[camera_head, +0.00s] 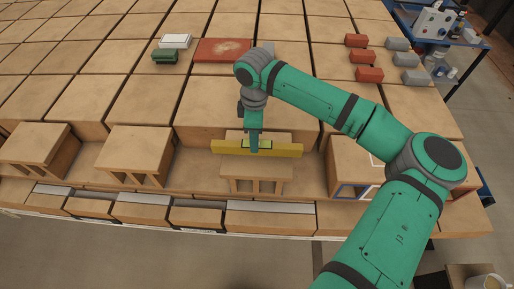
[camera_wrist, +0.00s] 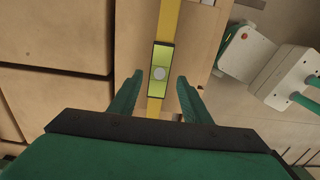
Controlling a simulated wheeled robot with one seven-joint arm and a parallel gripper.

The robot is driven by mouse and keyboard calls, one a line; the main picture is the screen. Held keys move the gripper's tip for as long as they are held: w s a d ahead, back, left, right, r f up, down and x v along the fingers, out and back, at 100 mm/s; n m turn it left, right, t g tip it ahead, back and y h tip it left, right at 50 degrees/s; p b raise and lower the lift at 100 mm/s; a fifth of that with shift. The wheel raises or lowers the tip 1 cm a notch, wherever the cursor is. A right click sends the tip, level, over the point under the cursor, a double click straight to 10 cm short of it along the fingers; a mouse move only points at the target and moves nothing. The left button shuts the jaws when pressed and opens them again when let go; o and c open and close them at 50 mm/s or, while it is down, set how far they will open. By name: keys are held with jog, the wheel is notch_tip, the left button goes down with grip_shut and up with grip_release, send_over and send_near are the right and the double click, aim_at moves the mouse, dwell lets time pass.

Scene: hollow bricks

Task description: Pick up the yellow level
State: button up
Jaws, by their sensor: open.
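The yellow level (camera_head: 285,150) lies across the top of a hollow brick (camera_head: 257,172) in the middle of the head view, its ends reaching past the brick. In the wrist view the yellow level (camera_wrist: 168,20) runs up the picture, with its pale green bubble window (camera_wrist: 160,72) near the middle. My gripper (camera_wrist: 156,92) is open. Its two green fingers stand on either side of the level around the bubble window, with a gap on each side. In the head view my gripper (camera_head: 254,146) is over the level's middle and hides a small part of it.
Hollow bricks stand to the left (camera_head: 140,152) and right (camera_head: 350,160) of the middle one. Farther back are a red board (camera_head: 223,50), a green block (camera_head: 165,57), and several red and grey blocks. Large tan blocks fill the surface behind.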

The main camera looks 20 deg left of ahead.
jog(key=shift+w+d+f, duration=0.1)
jog(key=shift+d+f, duration=0.1)
jog(key=shift+f, duration=1.1)
jog(key=shift+w+d+f, duration=0.1)
jog(key=shift+d+f, duration=0.05)
jog(key=shift+f, duration=1.15)
grip_shut()
